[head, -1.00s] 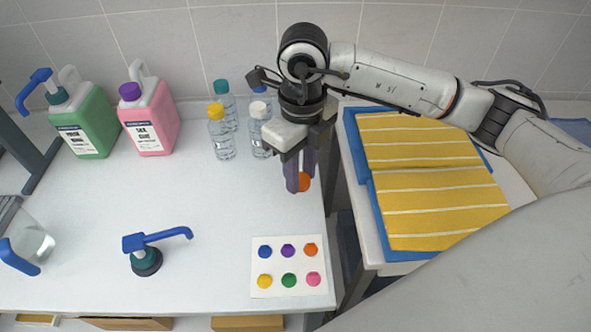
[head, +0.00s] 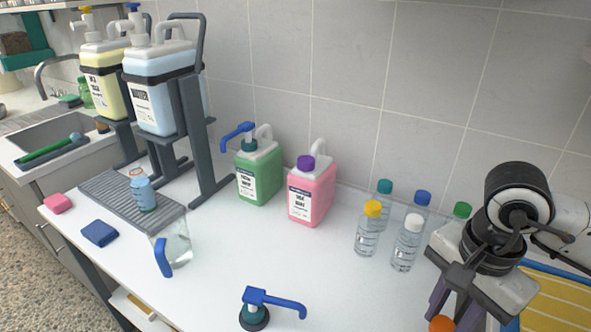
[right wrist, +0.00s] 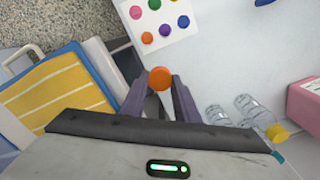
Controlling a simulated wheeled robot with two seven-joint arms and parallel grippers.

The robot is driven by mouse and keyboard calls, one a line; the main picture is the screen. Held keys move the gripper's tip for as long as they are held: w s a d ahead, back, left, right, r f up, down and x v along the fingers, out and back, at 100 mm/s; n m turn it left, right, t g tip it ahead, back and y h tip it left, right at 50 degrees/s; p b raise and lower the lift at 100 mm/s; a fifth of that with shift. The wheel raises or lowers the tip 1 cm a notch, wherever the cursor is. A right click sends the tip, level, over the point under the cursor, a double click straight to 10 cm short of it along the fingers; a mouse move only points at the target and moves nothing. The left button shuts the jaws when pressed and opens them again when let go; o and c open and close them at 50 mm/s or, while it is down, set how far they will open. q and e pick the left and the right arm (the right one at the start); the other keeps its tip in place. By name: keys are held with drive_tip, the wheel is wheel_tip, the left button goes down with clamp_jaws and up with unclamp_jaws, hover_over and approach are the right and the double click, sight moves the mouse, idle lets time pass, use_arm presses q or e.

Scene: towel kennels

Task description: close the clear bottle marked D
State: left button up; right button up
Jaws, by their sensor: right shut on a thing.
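My right gripper (head: 458,308) is at the lower right of the head view, above the worktop. It is shut on an orange cap (right wrist: 160,78), which sits between its fingertips in the right wrist view; it also shows in the head view (head: 442,325). A small clear bottle (head: 144,193) with pale blue liquid stands on the grey ribbed drainer at the left. Its top looks reddish and I see no cap on it. Several clear bottles with caps stand by the wall, such as the yellow-capped one (head: 368,230). I cannot read a D on any bottle. My left gripper is not in view.
Green (head: 259,172) and pink (head: 312,192) jugs stand by the wall. A clear pitcher (head: 178,243) and a blue pump (head: 255,312) stand in front. The middle worktop is clear.

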drive_tip(key=n, duration=0.4)
drive_tip(key=s+n, duration=0.1)
drive_tip(key=n, duration=0.1)
drive_tip(key=shift+s+r+n, duration=0.1)
drive_tip(key=shift+r+n, duration=0.2)
drive_tip(key=shift+r, duration=0.1)
drive_tip(key=n, duration=0.2)
drive_tip(key=s+n, duration=0.1)
drive_tip(key=n, duration=0.1)
drive_tip(key=shift+r+n, duration=0.2)
drive_tip(key=shift+n, duration=0.2)
drive_tip(key=shift+a, duration=0.1)
